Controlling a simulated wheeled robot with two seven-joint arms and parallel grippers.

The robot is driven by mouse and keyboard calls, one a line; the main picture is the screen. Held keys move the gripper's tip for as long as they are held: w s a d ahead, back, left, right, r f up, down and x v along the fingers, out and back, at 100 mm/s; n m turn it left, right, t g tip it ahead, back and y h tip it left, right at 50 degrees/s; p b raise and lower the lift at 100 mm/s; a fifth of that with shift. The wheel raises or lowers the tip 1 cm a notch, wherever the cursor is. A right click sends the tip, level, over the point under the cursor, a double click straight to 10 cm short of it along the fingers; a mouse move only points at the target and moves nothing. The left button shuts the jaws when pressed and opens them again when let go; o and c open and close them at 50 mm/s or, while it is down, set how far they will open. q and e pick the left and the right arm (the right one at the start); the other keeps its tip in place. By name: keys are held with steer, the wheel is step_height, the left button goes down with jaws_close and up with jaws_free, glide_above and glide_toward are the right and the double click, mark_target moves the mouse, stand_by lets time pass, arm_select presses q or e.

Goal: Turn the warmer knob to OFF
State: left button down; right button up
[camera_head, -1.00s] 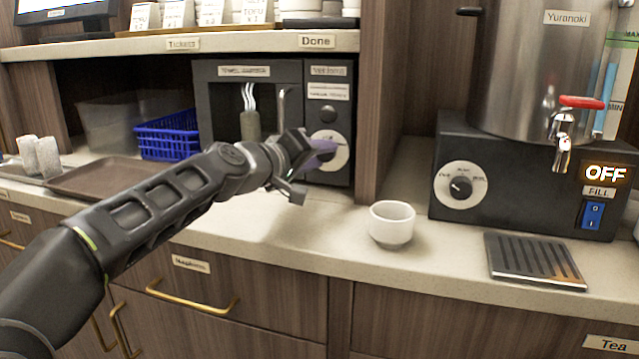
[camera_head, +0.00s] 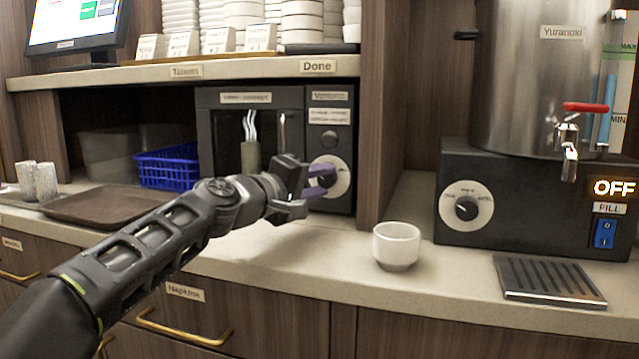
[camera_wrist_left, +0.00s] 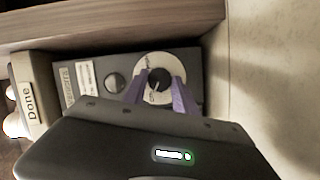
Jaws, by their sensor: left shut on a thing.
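The towel warmer (camera_head: 343,107) is a dark box in the niche under the shelf. Its dial is a pale round plate (camera_head: 343,178) with a dark knob, low on the right-hand panel. The knob (camera_wrist_left: 159,79) shows between two purple fingers in the left wrist view. My left gripper (camera_head: 320,181) is at the dial and shut on the knob, one finger on each side. The fingers partly cover the dial in the head view, and its markings are too small to read. My right gripper is not in view.
A white cup (camera_head: 397,247) stands on the counter right of the warmer. A boiler base (camera_head: 540,205) with its own knob (camera_head: 466,208) and a drip tray (camera_head: 550,279) are further right. A blue basket (camera_head: 168,168) and a brown tray (camera_head: 105,205) lie left. A wooden divider (camera_head: 383,110) borders the warmer.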

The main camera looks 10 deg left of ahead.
arm_select(q)
steer(key=c, duration=1)
jaws_free()
steer(key=v, duration=0.7)
steer(key=shift+s+b, duration=0.1)
steer(key=shift+b, duration=0.3)
steer(key=shift+s+a, duration=0.15)
steer(key=shift+s, duration=0.15)
